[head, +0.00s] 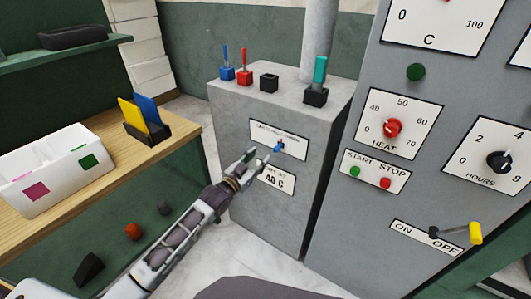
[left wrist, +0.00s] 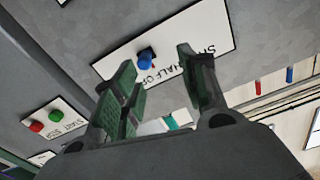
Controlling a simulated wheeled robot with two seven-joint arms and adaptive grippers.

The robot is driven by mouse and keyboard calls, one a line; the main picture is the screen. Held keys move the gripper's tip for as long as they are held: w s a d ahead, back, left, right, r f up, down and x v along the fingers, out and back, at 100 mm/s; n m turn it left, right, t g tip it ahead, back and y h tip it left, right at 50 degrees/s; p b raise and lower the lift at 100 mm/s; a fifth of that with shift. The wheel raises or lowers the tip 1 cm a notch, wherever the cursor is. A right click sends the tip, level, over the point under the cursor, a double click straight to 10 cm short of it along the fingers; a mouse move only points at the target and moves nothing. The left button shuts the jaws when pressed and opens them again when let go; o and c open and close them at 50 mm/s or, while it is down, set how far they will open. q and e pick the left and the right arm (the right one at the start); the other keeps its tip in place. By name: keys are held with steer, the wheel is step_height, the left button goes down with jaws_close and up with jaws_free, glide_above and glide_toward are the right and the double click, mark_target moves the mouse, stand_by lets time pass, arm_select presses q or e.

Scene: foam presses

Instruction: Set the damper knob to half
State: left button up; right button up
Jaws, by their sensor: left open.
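The damper knob (head: 281,147) is small and blue. It sits on a white label plate on the front of the grey box; the plate also shows in the left wrist view (left wrist: 188,50), where it reads SHUT, HALF and OPEN. The knob is clear in the left wrist view (left wrist: 145,61), but its exact setting is too small to tell. My left gripper (head: 262,157) is open just in front of the plate, with its fingertips close to the knob. The knob appears between the fingertips (left wrist: 155,58), nearer one finger, and not gripped. My right gripper is out of view.
A 40 C label (head: 275,179) is below the knob plate. Coloured levers (head: 317,80) stand on the box top. Right is a grey panel with a red HEAT knob (head: 393,128), START and STOP buttons and a yellow-handled ON/OFF lever (head: 475,233). Left is a wooden bench (head: 150,150).

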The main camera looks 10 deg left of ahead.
arm_select(q)
steer(key=v, duration=0.2)
steer(key=shift+s+d+f, duration=0.1)
steer(key=shift+s+d, duration=0.1)
steer(key=shift+s, duration=0.15)
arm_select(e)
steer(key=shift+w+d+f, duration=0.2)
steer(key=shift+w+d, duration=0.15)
arm_select(q)
steer(key=shift+a, duration=0.1)
